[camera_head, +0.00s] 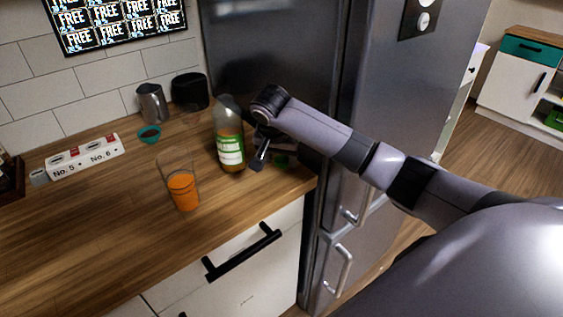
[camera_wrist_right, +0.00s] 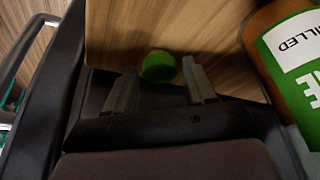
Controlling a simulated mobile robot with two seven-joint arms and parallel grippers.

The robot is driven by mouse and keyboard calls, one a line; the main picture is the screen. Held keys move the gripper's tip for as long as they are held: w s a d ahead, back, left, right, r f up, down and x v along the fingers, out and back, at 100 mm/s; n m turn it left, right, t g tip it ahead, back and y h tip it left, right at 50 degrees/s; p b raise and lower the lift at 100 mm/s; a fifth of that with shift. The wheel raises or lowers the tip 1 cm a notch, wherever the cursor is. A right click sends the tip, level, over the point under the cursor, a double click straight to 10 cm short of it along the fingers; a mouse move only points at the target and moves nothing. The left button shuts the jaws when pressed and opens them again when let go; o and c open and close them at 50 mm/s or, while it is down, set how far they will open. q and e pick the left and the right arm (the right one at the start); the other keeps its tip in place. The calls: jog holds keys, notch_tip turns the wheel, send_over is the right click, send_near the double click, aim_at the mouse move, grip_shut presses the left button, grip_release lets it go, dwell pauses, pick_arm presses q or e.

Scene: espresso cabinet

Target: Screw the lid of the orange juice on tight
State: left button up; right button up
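The orange juice bottle (camera_head: 231,151) stands upright on the wooden counter, with a green and white label; it also shows at the right edge of the wrist view (camera_wrist_right: 293,62). No lid shows on its top. The green lid (camera_head: 281,161) lies on the counter to the right of the bottle, close to the fridge. My right gripper (camera_head: 270,161) is low beside the lid. In the wrist view its two fingers are apart, with the lid (camera_wrist_right: 159,66) just ahead of the gap between the fingertips, apparently not gripped. My left gripper is out of view.
A glass with orange juice (camera_head: 183,190) stands left of the bottle. Behind are a metal pitcher (camera_head: 152,103), a black container (camera_head: 190,91) and a small teal bowl (camera_head: 149,134). The dark fridge (camera_head: 290,55) closes off the right side. The front left counter is clear.

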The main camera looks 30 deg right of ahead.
aim_at(281, 160)
jog(key=c, duration=0.7)
notch_tip(281, 160, up, 20)
dwell(0.6)
